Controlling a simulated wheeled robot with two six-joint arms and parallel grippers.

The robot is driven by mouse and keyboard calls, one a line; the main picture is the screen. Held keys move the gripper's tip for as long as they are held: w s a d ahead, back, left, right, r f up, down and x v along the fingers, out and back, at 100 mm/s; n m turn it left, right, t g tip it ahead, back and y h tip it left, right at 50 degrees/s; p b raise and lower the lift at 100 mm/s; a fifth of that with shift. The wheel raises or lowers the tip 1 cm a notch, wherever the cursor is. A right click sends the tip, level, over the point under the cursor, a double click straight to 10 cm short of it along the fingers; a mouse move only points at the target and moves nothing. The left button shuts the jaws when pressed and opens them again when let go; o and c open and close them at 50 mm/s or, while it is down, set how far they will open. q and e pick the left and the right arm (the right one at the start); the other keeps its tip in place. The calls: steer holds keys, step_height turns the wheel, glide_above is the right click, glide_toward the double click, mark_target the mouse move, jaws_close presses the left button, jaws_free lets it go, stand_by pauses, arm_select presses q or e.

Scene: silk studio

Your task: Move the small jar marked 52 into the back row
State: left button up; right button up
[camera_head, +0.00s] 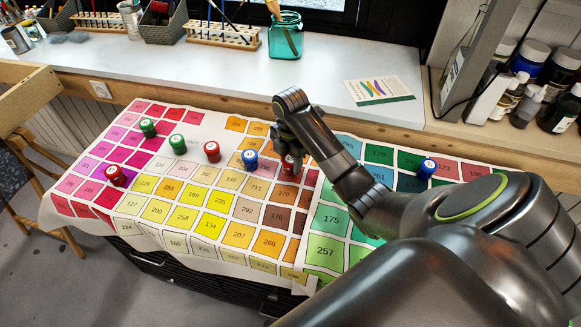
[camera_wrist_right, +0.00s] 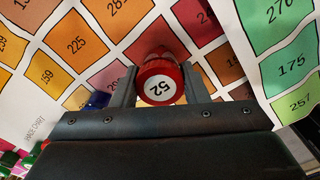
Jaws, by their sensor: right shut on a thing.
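The small red jar marked 52 (camera_wrist_right: 160,84) has a white lid label with the number and sits between the two fingers of my right gripper (camera_wrist_right: 160,92) in the right wrist view. In the head view, the jar (camera_head: 291,165) shows as a red patch just below my right gripper (camera_head: 290,150), partly hidden by it. It is over the colour chart (camera_head: 130,205), right of a blue jar (camera_head: 250,159). I cannot tell whether it touches the chart. My left gripper is not in view.
A row of jars runs left from there: a red jar (camera_head: 212,152) and two green ones (camera_head: 178,144) (camera_head: 148,128). Another red jar (camera_head: 115,176) stands nearer, at left. A blue jar (camera_head: 427,168) stands at right. A white counter (camera_head: 220,75) lies behind.

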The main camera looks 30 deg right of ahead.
steer(key=shift+f, duration=0.8)
steer(key=shift+f, duration=0.15)
steer(key=o, duration=1)
